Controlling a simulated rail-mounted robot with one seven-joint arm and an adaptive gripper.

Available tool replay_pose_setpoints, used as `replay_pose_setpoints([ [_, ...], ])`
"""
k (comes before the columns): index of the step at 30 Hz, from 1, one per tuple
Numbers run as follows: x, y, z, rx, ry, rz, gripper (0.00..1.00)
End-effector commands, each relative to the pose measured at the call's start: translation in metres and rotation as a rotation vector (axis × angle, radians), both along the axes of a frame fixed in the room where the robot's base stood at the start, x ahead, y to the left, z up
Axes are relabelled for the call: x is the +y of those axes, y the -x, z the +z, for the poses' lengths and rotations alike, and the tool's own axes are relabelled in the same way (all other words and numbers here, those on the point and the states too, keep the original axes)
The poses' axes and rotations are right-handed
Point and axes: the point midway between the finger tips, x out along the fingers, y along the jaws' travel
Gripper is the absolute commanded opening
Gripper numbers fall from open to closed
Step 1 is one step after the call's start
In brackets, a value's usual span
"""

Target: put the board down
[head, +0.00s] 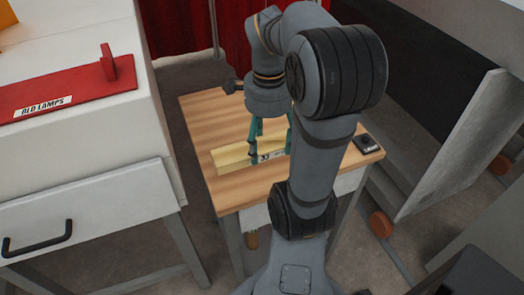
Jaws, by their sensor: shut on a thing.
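The board (232,157) is a pale yellow, long piece with a dark printed mark near its middle. It lies low at the wooden table top, in the middle of the head view. My gripper (270,151) points down with its teal fingers shut on the board. The arm hides the board's right end. I cannot tell whether the board's underside rests on the table or is slightly above it.
The wooden table (205,117) has bare room left of and behind the board. A small dark labelled box (368,144) sits at its right corner. A white cabinet with a red "OLD LAMPS" lid (70,92) stands at left. A grey panel (460,145) stands at right.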

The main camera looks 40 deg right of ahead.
Motion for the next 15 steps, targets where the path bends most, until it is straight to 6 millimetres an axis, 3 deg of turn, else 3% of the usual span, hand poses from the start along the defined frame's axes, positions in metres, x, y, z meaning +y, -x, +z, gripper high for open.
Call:
replay_pose_setpoints([
  [7,-0.019,-0.037,-0.024,0.001,0.001,0.0,0.33],
  [15,-0.024,-0.046,-0.046,0.002,-0.001,0.0,0.33],
])
